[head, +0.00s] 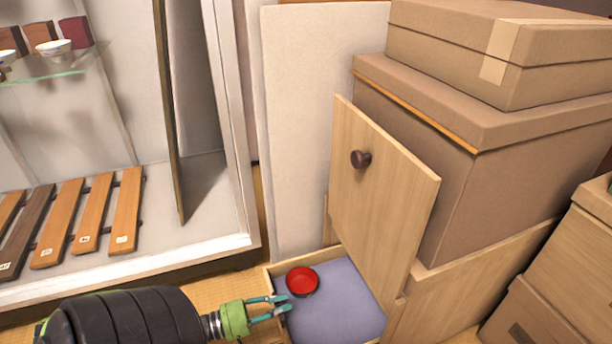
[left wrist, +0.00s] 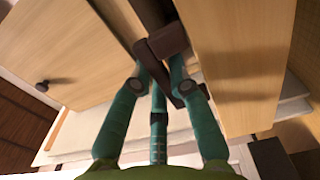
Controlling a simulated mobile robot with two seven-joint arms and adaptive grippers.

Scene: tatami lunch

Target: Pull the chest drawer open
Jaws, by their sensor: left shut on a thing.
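The chest drawer (head: 303,256) stands open in the head view, low in the picture, with a lavender lining (head: 345,305) showing inside. My left gripper (head: 284,304), green with teal fingers, is at the drawer's left, front side, just beside the bowl in the picture. In the left wrist view its fingers (left wrist: 160,75) are closed on a dark brown handle (left wrist: 167,42). The handle is hidden in the head view. My right gripper is not in view.
A light wood panel with a dark round knob (head: 361,158) stands above the drawer. Large brown boxes (head: 440,150) are stacked behind it. A glass-shelved display case (head: 190,262) with wooden slats stands at the left. Tatami floor (head: 215,298) shows between case and drawer.

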